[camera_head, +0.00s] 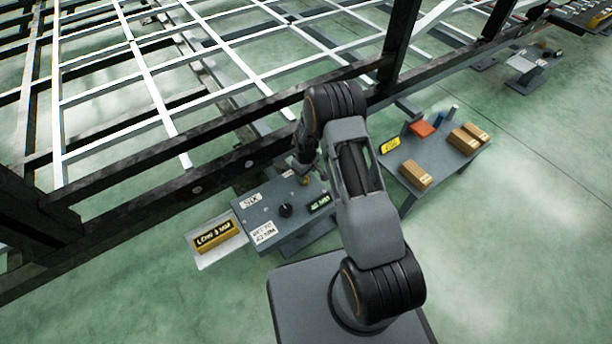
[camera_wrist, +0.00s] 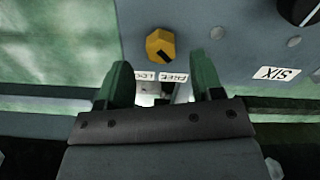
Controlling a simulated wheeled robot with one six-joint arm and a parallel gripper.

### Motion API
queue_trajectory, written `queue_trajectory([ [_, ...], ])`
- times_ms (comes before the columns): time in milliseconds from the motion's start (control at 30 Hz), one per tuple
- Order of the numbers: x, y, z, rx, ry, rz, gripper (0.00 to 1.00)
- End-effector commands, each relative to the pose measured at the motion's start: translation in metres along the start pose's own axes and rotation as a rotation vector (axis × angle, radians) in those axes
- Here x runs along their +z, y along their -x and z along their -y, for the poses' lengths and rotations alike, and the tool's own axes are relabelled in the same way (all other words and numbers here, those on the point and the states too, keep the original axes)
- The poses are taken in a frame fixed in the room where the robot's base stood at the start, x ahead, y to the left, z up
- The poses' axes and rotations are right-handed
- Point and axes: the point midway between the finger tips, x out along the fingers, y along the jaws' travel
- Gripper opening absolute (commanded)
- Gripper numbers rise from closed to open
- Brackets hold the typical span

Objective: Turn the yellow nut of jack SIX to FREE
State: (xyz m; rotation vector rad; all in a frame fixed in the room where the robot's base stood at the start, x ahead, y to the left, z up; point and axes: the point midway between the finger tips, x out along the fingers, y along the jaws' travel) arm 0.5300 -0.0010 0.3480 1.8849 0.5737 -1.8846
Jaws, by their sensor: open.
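The yellow nut (camera_wrist: 160,46) is a faceted knob on the grey jack panel, ahead of my gripper in the wrist view. A dark mark on its face slants toward the lower right. Upside-down labels lie just below it, FREE (camera_wrist: 174,77) on the right and LOCK, partly hidden, on the left. A SIX label (camera_wrist: 277,73) sits to the right. My gripper (camera_wrist: 163,78) is open, its two green fingers apart and short of the nut, with nothing between them. In the head view the nut (camera_head: 305,180) is small, beside my gripper at the panel of jack SIX (camera_head: 262,220).
The panel also carries a black knob (camera_head: 286,210) and a small display (camera_head: 320,202). A grey side table (camera_head: 440,165) with several blocks is at the right. Dark chassis beams (camera_head: 150,185) run behind the panel.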

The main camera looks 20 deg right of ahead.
Motion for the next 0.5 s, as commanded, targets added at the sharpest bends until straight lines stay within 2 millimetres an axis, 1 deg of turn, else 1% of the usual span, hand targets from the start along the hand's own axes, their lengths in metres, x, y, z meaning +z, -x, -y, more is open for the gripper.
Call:
queue_trajectory([
  [33,0.000,0.017,0.000,0.002,0.000,-0.002,0.61],
  [200,0.000,0.051,0.000,0.002,0.000,-0.002,0.61],
  [400,0.000,0.080,0.000,0.001,0.000,-0.001,0.61],
  [500,0.000,0.089,0.000,0.000,0.000,0.000,0.61],
])
